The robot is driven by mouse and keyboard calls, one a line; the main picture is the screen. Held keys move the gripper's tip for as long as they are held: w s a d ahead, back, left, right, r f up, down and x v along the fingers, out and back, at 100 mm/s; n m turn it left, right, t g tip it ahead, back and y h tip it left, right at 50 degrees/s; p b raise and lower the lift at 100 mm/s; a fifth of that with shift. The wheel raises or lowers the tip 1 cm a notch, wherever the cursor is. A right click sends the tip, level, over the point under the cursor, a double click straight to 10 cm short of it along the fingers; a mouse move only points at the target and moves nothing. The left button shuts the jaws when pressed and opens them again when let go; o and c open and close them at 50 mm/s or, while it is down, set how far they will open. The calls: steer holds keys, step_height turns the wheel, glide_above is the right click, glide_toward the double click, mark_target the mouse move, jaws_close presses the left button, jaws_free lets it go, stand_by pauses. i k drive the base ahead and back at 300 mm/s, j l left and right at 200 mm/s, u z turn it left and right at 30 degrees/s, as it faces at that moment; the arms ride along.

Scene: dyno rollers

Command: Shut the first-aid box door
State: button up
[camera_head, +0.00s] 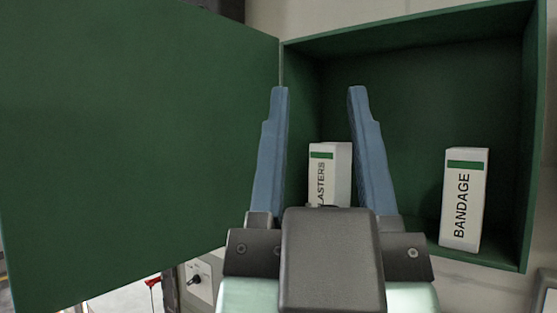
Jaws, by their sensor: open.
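The green first-aid box (420,60) is on the right of the head view, with its inside showing. Its door (135,130) stands wide open to the left, joined at the box's left edge. Inside are a white plasters carton (342,165) and a white bandage carton (464,200), both upright on the box floor. My gripper (318,90) is open, with two blue fingers pointing up in front of the box opening near the hinge side. Nothing shows between the fingertips. The gripper body hides the lower part of the plasters carton. Whether a finger touches the door cannot be told.
A pale wall shows above and below the box. Below the door are a light panel with a black knob (196,279) and a small red item (152,282). Pale floor shows at the lower left.

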mark_target(131, 131)
steer(key=j+z, duration=0.45)
steer(key=k+j+z, duration=0.15)
steer(key=j+z, duration=0.35)
steer(key=k+j+z, duration=0.15)
steer(key=j+z, duration=0.3)
steer(key=k+j, duration=0.35)
steer(key=j, duration=0.2)
steer(key=k+j+z, duration=0.1)
steer(key=k+j, duration=0.2)
steer(key=j, duration=0.25)
steer(key=k+j, duration=0.35)
steer(key=j, duration=0.2)
steer(key=i+j+z, duration=0.1)
steer(key=z, duration=0.6)
steer(key=i+j, duration=0.05)
steer(key=i, duration=0.05)
